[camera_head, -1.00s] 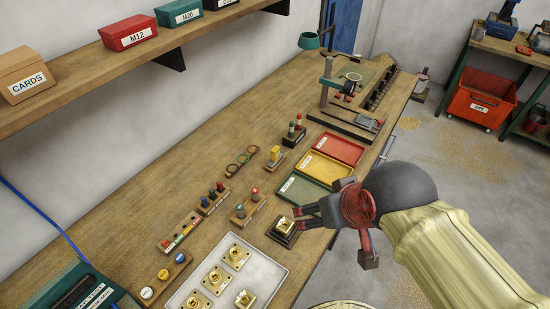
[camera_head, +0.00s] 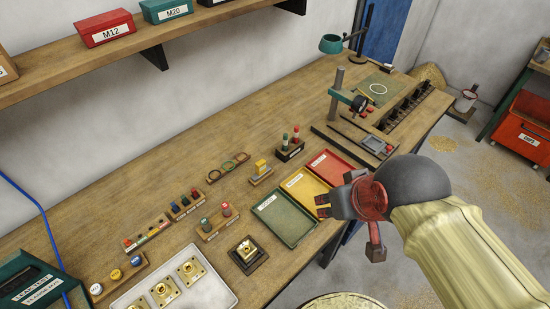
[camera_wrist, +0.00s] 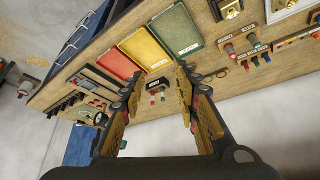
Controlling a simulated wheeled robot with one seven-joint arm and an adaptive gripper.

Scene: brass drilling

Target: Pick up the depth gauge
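No piece is clearly marked as the depth gauge. A small yellow upright piece (camera_head: 261,166) in a wooden stand, left of the trays, may be it; I cannot tell. A dark block with red and green pegs (camera_head: 291,147) stands just beyond it, and also shows between my fingers in the wrist view (camera_wrist: 157,89). The yellow piece is not clearly visible there, perhaps behind the right finger.
Green (camera_head: 287,219), yellow (camera_head: 306,187) and red (camera_head: 330,168) trays lie side by side. A fixture with a dial (camera_head: 359,103) stands at the far right. Peg racks (camera_head: 217,222), a brass part on a dark base (camera_head: 247,253) and a white tray (camera_head: 214,287) are at near left.

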